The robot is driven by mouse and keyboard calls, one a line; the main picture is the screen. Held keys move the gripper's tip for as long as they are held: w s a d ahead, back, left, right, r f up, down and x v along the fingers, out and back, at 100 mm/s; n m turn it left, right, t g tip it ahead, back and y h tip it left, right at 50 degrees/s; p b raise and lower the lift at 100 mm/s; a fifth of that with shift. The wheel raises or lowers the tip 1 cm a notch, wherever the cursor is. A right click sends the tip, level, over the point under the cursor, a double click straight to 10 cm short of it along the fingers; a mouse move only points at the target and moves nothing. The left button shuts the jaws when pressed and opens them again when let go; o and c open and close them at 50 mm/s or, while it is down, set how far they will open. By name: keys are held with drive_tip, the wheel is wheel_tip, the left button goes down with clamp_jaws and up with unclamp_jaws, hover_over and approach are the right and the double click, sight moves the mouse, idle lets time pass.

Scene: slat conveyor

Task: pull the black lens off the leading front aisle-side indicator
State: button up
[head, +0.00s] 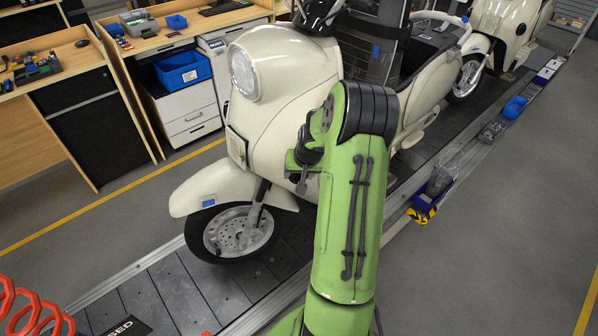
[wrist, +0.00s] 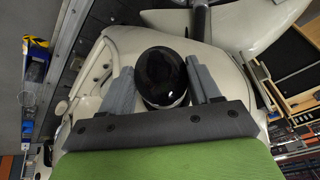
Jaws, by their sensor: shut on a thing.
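The leading scooter (head: 290,68) is cream white and stands upright on the conveyor, its front wheel toward the lower left. In the wrist view, a glossy round black lens (wrist: 161,72) sits between the two grey fingers of my gripper (wrist: 160,66), against the cream bodywork (wrist: 122,48). My gripper is shut on the lens. Whether the lens still touches its indicator base cannot be told. In the head view, my green arm crosses the scooter's aisle side and hides the lens and most of the indicator area.
The slat conveyor (head: 178,290) runs under the scooter. A second cream scooter (head: 500,30) stands behind it. A rail with blue bins (head: 515,107) runs along the right edge. Wooden workbenches (head: 50,62) are at the left. The grey floor at the right is clear.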

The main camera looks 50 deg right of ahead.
drive_tip(key=shift+s+a, duration=0.15)
drive_tip(key=shift+s, duration=0.05)
idle(0.5)
drive_tip(key=shift+s+a+b, duration=0.45)
drive_tip(key=shift+s+a, duration=0.2)
drive_tip(key=shift+s, duration=0.05)
